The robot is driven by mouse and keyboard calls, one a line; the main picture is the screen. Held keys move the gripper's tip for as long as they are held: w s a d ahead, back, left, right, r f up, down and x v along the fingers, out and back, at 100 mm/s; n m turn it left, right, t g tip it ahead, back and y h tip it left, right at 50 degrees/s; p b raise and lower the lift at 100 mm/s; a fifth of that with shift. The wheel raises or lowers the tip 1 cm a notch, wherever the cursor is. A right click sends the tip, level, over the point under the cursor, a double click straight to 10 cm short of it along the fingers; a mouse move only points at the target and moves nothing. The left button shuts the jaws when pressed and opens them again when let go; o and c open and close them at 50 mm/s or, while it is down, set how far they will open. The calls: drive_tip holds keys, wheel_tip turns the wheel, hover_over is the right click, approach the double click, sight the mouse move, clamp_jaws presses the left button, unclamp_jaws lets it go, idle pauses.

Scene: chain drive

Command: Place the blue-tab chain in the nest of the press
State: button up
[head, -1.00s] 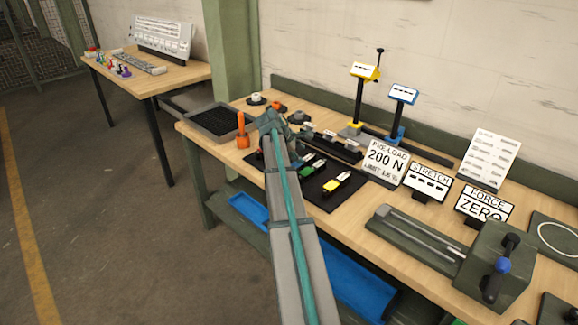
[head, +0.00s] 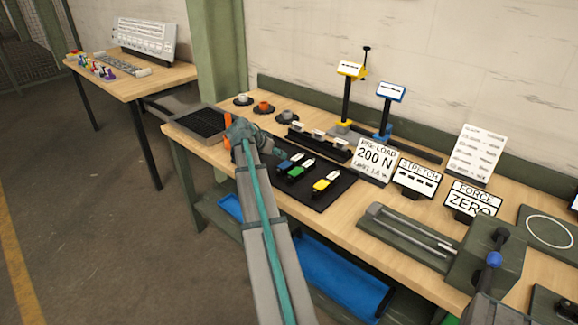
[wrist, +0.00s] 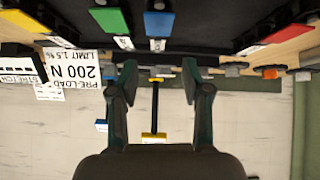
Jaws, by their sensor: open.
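The blue-tab chain's blue tab (head: 286,165) lies on the black mat (head: 320,198), beside the green tab (head: 295,173) and the yellow tab (head: 321,185). In the wrist view the blue tab (wrist: 158,24) appears beyond my fingertips, roughly in line with the gap between them, and apart from them. My gripper (wrist: 160,70) is open with nothing between its fingers. In the head view my arm's end (head: 240,130) is left of the mat, by the orange handle. The chain's links are too small to make out. I cannot tell which fixture is the press or see its nest.
A dark tray (head: 200,124) and an orange handle (head: 227,132) are near my arm's end. A yellow-topped post (head: 349,85) and a blue-topped post (head: 387,110) stand behind the mat. Signs (head: 374,160) and a green rail fixture (head: 410,232) are to the right.

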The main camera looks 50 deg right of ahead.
sight(291, 162)
drive_tip(key=shift+d+f+m, duration=0.1)
drive_tip(key=shift+d+m, duration=0.05)
drive_tip(key=shift+m, duration=0.35)
drive_tip(key=shift+d+f, duration=0.25)
drive_tip(key=shift+d, duration=0.05)
drive_tip(key=p+x, duration=0.1)
drive_tip(key=x, duration=0.3)
drive_tip(key=shift+d+f, duration=0.1)
drive_tip(key=shift+p+x, duration=1.25)
drive_tip(key=shift+x, duration=1.45)
drive_tip(key=shift+s+f, duration=0.1)
drive_tip(key=shift+s, duration=0.1)
drive_tip(key=shift+c, duration=0.2)
clamp_jaws()
